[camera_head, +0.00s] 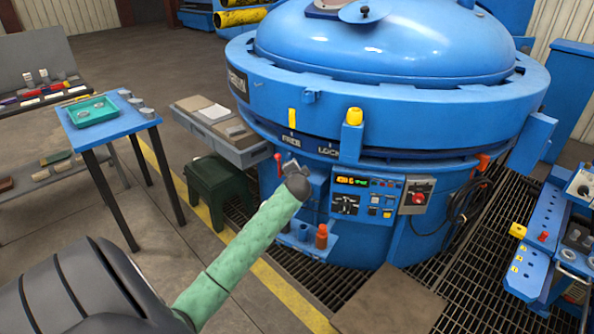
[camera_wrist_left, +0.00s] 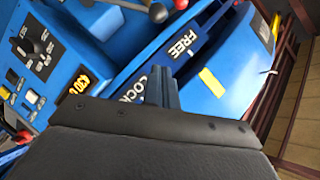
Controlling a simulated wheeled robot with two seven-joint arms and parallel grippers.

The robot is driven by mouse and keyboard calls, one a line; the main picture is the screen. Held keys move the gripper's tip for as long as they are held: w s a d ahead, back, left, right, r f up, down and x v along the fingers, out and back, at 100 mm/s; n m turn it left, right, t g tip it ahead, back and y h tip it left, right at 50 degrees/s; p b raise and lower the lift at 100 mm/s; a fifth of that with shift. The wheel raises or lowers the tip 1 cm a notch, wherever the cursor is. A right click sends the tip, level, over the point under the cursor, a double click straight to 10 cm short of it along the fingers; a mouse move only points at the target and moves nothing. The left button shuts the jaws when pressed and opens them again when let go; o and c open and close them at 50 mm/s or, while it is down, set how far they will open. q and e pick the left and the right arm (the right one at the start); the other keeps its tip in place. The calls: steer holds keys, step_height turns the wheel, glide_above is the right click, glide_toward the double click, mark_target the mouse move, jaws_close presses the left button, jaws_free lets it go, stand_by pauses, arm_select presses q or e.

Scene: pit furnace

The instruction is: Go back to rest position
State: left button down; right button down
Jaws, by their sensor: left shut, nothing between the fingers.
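My left arm, in a green sleeve, reaches in from the lower left of the head view to the front of the blue pit furnace (camera_head: 390,95). My left gripper (camera_head: 292,170) is at the furnace front, left of the control panel (camera_head: 367,198) and below the FREE and LOCK labels. In the left wrist view, the dark gripper body fills the bottom, with the FREE label (camera_wrist_left: 184,45) and panel switches (camera_wrist_left: 33,45) beyond. My right gripper is not in view.
A red-knobbed lever (camera_head: 277,158) stands just left of the gripper. A shelf with a red bottle (camera_head: 321,237) is below. A green stool (camera_head: 215,185), a grey side tray (camera_head: 222,140) and a blue table (camera_head: 108,118) stand left.

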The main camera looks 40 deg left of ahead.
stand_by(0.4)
arm_select(q)
steer(key=s+d+f+n+g+h, duration=0.1)
steer(key=s+d+f+h, duration=0.1)
steer(key=s+d, duration=0.65)
steer(key=s+d+f+g+h, duration=0.2)
steer(key=s+d+f+h, duration=0.15)
steer(key=d, duration=0.95)
steer(key=s+d+f+n+g+h, duration=0.1)
steer(key=s+d+h, duration=0.1)
steer(key=s+d, duration=0.7)
steer(key=s+d+f+g+h, duration=0.2)
steer(key=s+d+f, duration=0.3)
steer(key=s+d, duration=0.4)
steer(key=s+d+f+g+h, duration=0.1)
steer(key=s+d+f, duration=0.3)
steer(key=s+d, duration=0.5)
steer(key=s+g, duration=0.1)
steer(key=s, duration=0.4)
steer(key=shift+s+f+m+g+h+p, duration=0.3)
steer(key=shift+f+h+p, duration=0.05)
steer(key=shift+f, duration=0.05)
